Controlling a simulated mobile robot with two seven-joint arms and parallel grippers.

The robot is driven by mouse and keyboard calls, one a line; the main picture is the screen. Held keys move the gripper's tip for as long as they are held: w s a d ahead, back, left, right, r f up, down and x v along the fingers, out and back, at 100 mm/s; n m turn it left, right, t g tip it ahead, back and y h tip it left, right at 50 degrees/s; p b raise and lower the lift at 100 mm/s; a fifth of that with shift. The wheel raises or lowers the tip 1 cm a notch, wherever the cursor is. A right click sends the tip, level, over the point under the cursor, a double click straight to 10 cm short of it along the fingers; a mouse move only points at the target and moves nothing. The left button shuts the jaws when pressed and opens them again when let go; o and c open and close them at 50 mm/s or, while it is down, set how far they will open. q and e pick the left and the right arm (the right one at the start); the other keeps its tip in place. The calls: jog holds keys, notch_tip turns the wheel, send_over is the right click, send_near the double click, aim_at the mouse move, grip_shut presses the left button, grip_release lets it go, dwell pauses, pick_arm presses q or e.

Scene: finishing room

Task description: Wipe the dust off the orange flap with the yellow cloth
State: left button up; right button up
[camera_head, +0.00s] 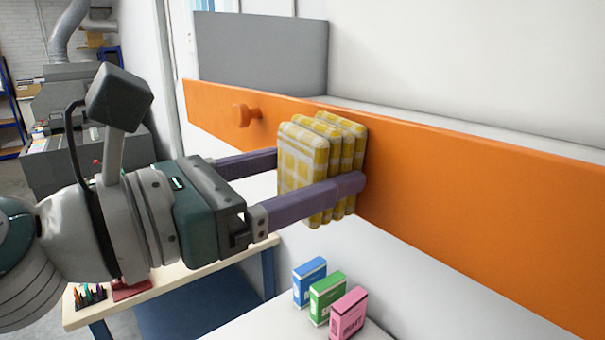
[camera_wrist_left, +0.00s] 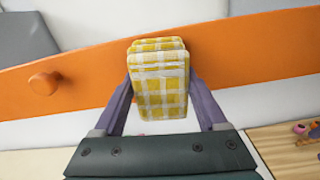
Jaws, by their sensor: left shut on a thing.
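The orange flap (camera_head: 470,205) is a long panel with a round orange knob (camera_head: 243,114) near its left end. It also crosses the left wrist view (camera_wrist_left: 260,52), with the knob at left (camera_wrist_left: 43,83). My left gripper (camera_head: 316,172) is shut on the yellow checked cloth (camera_head: 303,165), a folded pad. The cloth is at the flap's face, right of the knob, and seems to touch it. In the left wrist view the cloth (camera_wrist_left: 160,85) sits between the two purple fingers. I cannot make out dust on the flap. My right gripper is not in view.
A blue box (camera_head: 309,282), a green box (camera_head: 328,297) and a pink box (camera_head: 349,313) stand on a white surface below the flap. A grey panel (camera_head: 262,55) rises behind the flap. A wooden-topped table (camera_head: 180,283) stands at lower left.

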aim_at(293, 175)
pick_arm(q)
jog(key=b+v, duration=0.1)
jog(key=v, duration=0.4)
jog(key=shift+a, duration=0.1)
jog(key=shift+s+a, duration=0.25)
jog(key=b+v, duration=0.1)
jog(key=v, duration=0.2)
jog(key=shift+b, duration=0.35)
jog(key=shift+r, duration=0.15)
dwell(0.7)
